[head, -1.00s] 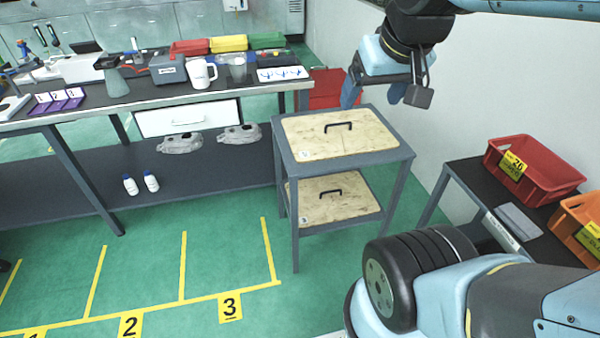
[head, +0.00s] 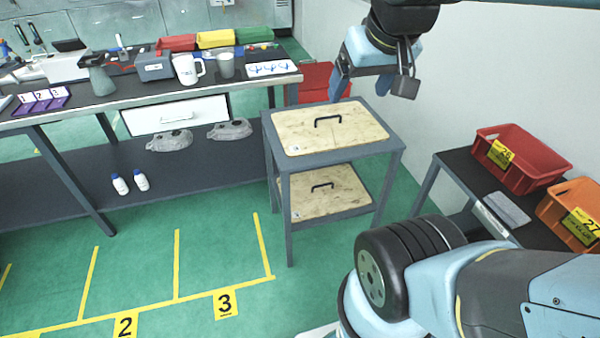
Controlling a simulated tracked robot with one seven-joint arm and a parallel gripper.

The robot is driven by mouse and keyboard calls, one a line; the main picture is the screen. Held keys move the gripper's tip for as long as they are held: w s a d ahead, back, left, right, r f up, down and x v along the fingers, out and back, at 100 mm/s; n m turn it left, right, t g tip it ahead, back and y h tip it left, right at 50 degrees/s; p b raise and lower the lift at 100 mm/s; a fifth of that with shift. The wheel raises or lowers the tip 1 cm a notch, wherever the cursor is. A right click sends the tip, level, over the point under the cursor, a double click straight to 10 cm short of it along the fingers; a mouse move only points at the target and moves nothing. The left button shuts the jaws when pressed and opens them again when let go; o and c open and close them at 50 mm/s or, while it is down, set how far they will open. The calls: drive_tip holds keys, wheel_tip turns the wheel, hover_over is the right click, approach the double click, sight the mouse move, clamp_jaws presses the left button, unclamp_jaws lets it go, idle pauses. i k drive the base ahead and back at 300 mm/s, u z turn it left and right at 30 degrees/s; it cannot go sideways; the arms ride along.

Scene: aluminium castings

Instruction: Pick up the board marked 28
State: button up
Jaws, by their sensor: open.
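Two pale wooden boards with black handles lie on a grey two-tier stand. The upper board (head: 355,136) is on the top and the lower board (head: 340,198) is on the shelf below. Each has a small white label near its left or front corner, too small to read, so I cannot tell which is marked 28. My gripper (head: 361,88) is open and empty, with blue fingers pointing down. It is above and behind the upper board's handle (head: 328,120) in the head view, apart from it.
A red bin (head: 529,176) labelled 26 and an orange bin (head: 560,222) labelled 27 stand on a dark table at right. A long workbench (head: 140,98) with tools is at left. Green floor with yellow numbered bays is clear in front.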

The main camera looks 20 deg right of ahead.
sight(301, 132)
drive_tip(key=u, duration=0.45)
drive_tip(key=i, duration=1.1)
drive_tip(key=u, duration=0.15)
